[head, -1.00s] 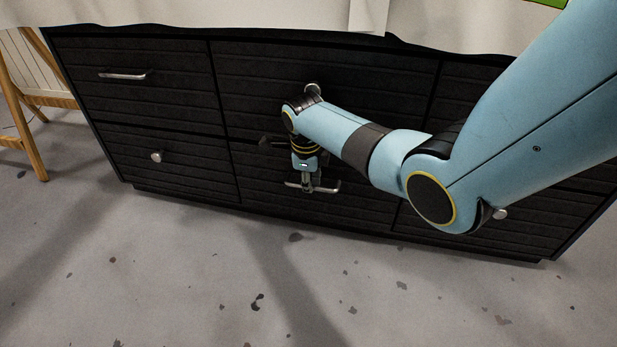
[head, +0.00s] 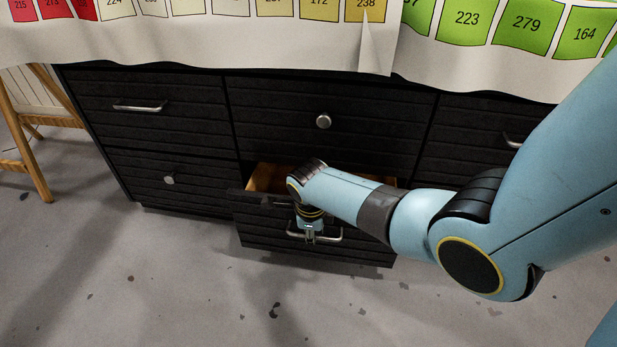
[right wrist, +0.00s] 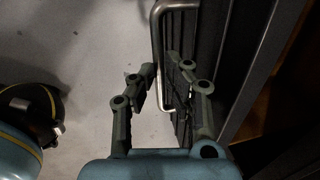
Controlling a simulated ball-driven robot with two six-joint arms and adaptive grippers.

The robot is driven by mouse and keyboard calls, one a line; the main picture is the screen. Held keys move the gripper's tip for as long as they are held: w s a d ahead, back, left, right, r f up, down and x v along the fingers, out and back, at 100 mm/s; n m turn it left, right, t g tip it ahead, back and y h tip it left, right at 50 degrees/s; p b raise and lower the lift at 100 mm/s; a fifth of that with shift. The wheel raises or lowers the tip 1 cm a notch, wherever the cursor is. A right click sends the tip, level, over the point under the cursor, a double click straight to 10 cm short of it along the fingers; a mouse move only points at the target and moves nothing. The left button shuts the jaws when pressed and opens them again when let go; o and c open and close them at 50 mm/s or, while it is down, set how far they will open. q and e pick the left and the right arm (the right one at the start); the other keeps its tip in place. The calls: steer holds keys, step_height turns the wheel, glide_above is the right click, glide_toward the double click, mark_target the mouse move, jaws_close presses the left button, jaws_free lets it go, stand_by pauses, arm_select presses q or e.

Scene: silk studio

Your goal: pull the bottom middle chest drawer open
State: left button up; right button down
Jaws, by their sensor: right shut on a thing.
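The bottom middle drawer (head: 350,244) of the black chest stands partly open, and its light wooden inside (head: 265,178) shows behind the front. Its silver bar handle (head: 330,238) is on the drawer front. My right gripper (head: 310,238) is shut on this handle, with the arm coming in from the right and hiding part of the drawer. In the right wrist view the handle (right wrist: 157,50) passes between the fingers of the gripper (right wrist: 165,82), beside the dark drawer front. My left gripper is not in view.
The upper middle drawer with a round knob (head: 323,121) is closed, as are the left drawers (head: 150,105). A cloth with numbered colour patches (head: 200,40) hangs over the chest top. A wooden stand (head: 25,150) is at the left. The speckled floor in front is clear.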

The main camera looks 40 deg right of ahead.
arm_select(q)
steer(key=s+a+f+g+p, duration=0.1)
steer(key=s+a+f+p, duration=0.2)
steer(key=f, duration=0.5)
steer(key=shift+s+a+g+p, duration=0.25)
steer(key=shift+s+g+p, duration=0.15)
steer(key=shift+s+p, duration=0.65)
arm_select(e)
steer(key=s+a, duration=1)
steer(key=a, duration=0.1)
steer(key=shift+a, duration=0.3)
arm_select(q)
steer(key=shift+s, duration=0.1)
arm_select(e)
steer(key=c, duration=1.4)
jaws_free()
steer(key=shift+w, duration=0.1)
steer(key=shift+r, duration=0.1)
steer(key=r, duration=0.4)
steer(key=s+a+r, duration=0.1)
steer(key=r, duration=0.2)
steer(key=shift+r, duration=0.1)
